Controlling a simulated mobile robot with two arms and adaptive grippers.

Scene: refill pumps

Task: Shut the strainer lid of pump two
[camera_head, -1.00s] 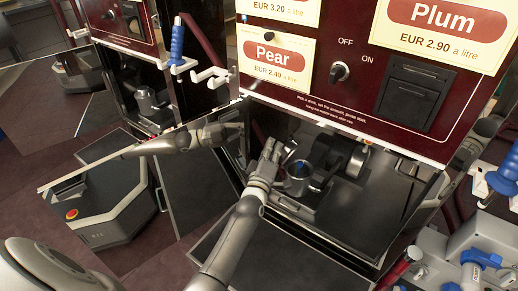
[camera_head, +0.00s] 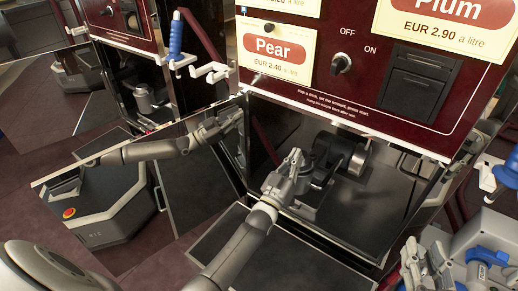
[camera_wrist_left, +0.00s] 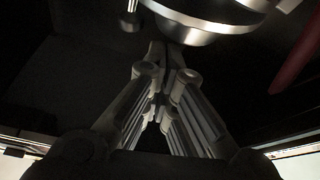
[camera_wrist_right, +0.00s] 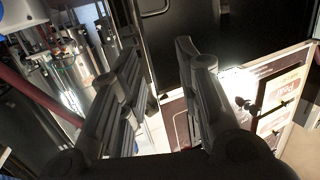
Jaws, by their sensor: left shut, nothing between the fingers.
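The pump (camera_head: 352,153) sits in the open cabinet under the Pear sign; I cannot read a pump number. Its dark round strainer housing (camera_head: 322,150) is partly hidden behind my left gripper, and I cannot tell the lid's position. My left gripper (camera_head: 296,157) is shut and empty, in front of the housing. In the left wrist view, its closed fingertips (camera_wrist_left: 172,48) are just below a shiny round metal part (camera_wrist_left: 200,22); contact is unclear. My right gripper (camera_head: 422,258) is at the lower right, away from the pump. Its fingers are apart and empty in the right wrist view (camera_wrist_right: 160,75).
A glossy open door (camera_head: 150,170) on the left mirrors my arm and base. The red dispenser front (camera_head: 300,85) overhangs the cabinet. The cabinet's right side (camera_head: 385,200) is clear.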

